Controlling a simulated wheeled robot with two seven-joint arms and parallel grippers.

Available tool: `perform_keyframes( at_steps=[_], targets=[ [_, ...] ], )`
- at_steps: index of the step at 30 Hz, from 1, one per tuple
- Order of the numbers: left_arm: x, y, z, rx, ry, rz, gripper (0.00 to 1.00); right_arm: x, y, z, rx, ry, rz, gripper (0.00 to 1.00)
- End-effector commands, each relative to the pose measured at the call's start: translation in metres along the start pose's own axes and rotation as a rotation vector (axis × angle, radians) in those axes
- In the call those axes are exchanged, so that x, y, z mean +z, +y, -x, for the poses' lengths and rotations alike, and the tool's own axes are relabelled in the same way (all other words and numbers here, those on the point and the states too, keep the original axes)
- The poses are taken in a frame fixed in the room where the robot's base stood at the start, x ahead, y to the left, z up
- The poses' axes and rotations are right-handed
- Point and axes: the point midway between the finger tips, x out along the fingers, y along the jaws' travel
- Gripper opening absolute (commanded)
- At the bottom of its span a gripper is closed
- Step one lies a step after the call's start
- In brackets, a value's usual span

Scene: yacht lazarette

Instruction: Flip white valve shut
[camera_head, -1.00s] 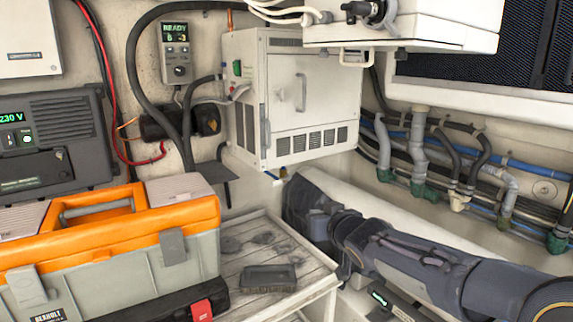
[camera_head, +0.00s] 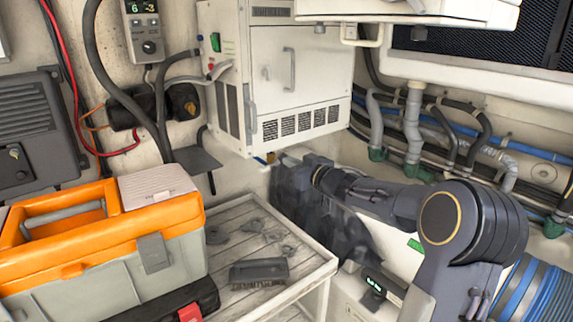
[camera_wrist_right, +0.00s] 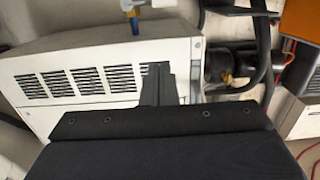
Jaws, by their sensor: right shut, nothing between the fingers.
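The white valve (camera_wrist_right: 135,8) shows at the top edge of the right wrist view, with a blue part below it, partly cut off by the frame. In the head view only small blue and yellow-orange fittings (camera_head: 270,158) show under the white cabinet. My right gripper (camera_wrist_right: 158,85) is shut and empty, its fingers in front of the cabinet's vented side, apart from the valve in the picture. In the head view my right arm reaches in from the lower right, with its dark hand below the cabinet; the fingertips are hard to make out there. My left gripper is not in view.
The white cabinet (camera_head: 290,85) hangs just above the hand. An orange and grey toolbox (camera_head: 150,240) stands at left, beside a slatted shelf (camera_head: 235,215) holding a dark brush (camera_head: 259,271). Pipes and hoses (camera_head: 412,125) run along the right wall.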

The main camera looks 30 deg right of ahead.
Motion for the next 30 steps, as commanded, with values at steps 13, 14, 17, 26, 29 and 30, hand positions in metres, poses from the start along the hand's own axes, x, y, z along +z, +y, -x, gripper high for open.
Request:
perform_keyframes(
  at_steps=[13, 14, 17, 26, 29, 30],
  targets=[
    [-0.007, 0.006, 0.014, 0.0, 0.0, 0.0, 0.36, 0.01, 0.0, -0.087, 0.0, -0.004, -0.004, 0.0],
    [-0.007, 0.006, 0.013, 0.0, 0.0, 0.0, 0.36, 0.016, 0.0, -0.088, 0.0, -0.005, -0.004, 0.0],
    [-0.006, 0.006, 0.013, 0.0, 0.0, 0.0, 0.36, 0.028, -0.001, -0.09, 0.0, -0.004, -0.003, 0.0],
    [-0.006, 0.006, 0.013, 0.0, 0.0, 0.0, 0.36, 0.039, 0.0, -0.093, 0.001, 0.0, -0.001, 0.0],
    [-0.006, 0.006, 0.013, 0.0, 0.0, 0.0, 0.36, 0.039, 0.0, -0.093, 0.001, 0.0, -0.001, 0.0],
    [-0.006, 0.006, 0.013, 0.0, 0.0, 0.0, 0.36, 0.039, 0.0, -0.093, 0.001, -0.001, -0.001, 0.0]
  ],
)
